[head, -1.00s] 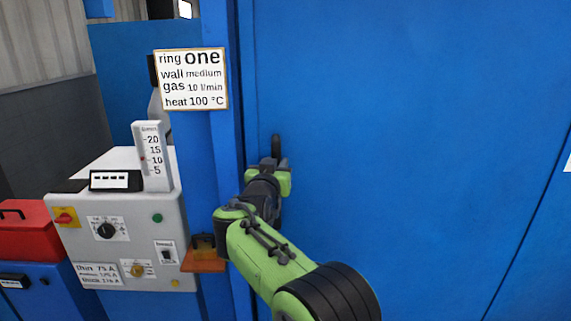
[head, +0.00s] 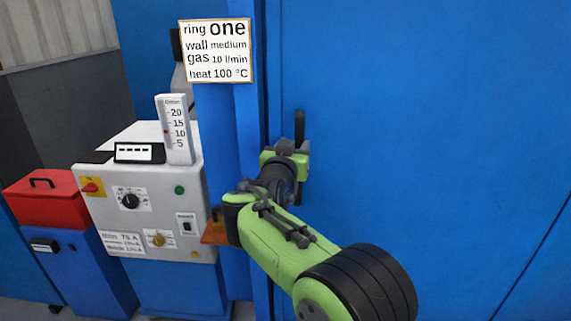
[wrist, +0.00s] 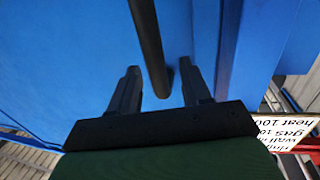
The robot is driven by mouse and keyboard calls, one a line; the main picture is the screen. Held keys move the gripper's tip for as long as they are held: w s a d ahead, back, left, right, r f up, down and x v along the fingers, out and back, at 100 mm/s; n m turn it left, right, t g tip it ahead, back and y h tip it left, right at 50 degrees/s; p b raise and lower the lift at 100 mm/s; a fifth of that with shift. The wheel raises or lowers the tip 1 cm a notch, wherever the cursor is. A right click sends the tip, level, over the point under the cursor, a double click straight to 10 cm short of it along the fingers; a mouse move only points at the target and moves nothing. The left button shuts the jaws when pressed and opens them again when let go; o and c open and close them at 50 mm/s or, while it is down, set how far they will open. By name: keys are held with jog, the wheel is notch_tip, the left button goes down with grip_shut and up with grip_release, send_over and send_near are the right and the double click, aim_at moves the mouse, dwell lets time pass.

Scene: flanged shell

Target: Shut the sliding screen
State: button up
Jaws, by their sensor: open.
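The sliding screen (head: 430,120) is a large blue panel filling the right of the head view. It carries a dark upright bar handle (head: 299,126) near its left edge. A narrow dark line shows between the panel and the blue post (head: 225,130) to its left. My gripper (head: 287,152) is at the handle, with the handle's top showing above it. In the wrist view the open fingers (wrist: 157,88) stand on either side of the dark handle bar (wrist: 148,45), with gaps between. Contact with the bar cannot be made out.
A grey control box (head: 145,200) with knobs and a gauge stands left of the post. A sign (head: 216,51) is on the post. A small orange-brown shelf (head: 214,232) juts out by my arm. A red box (head: 45,198) sits on a blue cabinet at far left.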

jog(key=s+a+b, duration=0.1)
jog(key=s+a, duration=0.1)
jog(key=s, duration=1)
jog(key=s+d+r+g+p, duration=0.1)
jog(key=s+d+g+p, duration=0.25)
jog(key=d, duration=0.55)
jog(key=s+d+g+p, duration=0.3)
jog(key=s+d+p, duration=0.15)
jog(key=d, duration=0.55)
jog(key=s+f+n+g+y+p, duration=0.1)
jog(key=s+f+g, duration=0.1)
jog(key=s, duration=0.8)
jog(key=s+d+f+n+g+y+p, duration=0.1)
jog(key=s+f+g+y+p, duration=0.1)
jog(key=s, duration=0.9)
jog(key=shift+d+f+g, duration=0.25)
jog(key=shift+f+g, duration=0.6)
